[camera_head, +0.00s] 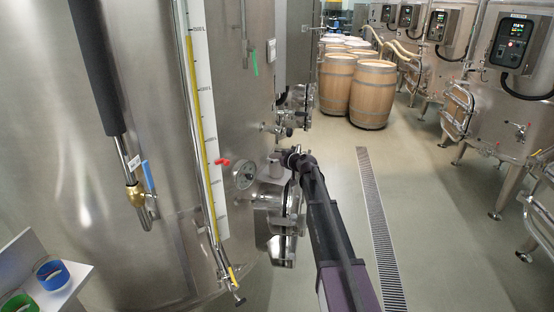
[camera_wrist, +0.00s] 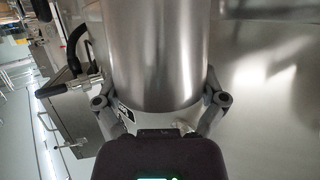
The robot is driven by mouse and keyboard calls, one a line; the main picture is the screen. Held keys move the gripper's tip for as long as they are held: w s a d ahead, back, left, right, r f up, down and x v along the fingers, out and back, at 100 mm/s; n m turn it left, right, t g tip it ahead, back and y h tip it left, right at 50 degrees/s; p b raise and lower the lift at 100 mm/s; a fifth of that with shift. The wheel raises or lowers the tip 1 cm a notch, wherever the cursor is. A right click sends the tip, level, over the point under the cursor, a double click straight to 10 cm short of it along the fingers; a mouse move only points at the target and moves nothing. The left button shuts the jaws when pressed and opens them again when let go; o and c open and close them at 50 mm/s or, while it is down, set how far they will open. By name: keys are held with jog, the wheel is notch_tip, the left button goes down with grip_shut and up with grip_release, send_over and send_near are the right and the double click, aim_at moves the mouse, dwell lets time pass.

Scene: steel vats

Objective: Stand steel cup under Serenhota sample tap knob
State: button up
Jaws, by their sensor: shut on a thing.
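The steel cup (camera_wrist: 158,48) fills the upper middle of the wrist view as a shiny cylinder. My gripper (camera_wrist: 161,101) is shut on it, with one finger on each side. In the head view the cup (camera_head: 274,166) is small and looks upright at the end of my gripper (camera_head: 289,158), close to the big vat's wall. A small tap (camera_head: 284,131) with a knob sticks out of the vat above and beyond the cup. In the wrist view a metal fitting (camera_wrist: 77,86) is just left of the cup. I cannot read the name Serenhota anywhere.
A hatch (camera_head: 283,215) is below. Barrels (camera_head: 372,93) stand behind; the floor right of my arm is clear.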

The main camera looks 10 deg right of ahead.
jog(key=shift+f, duration=0.2)
jog(key=o, duration=0.8)
jog(key=shift+r, duration=0.1)
jog(key=shift+o, duration=0.2)
jog(key=shift+r, duration=0.1)
jog(key=shift+s+r, duration=0.15)
jog(key=p+v, duration=0.3)
jog(key=v, duration=0.8)
jog(key=shift+s+d+p, duration=0.2)
jog(key=shift+s+p, duration=0.1)
jog(key=shift+p, duration=0.1)
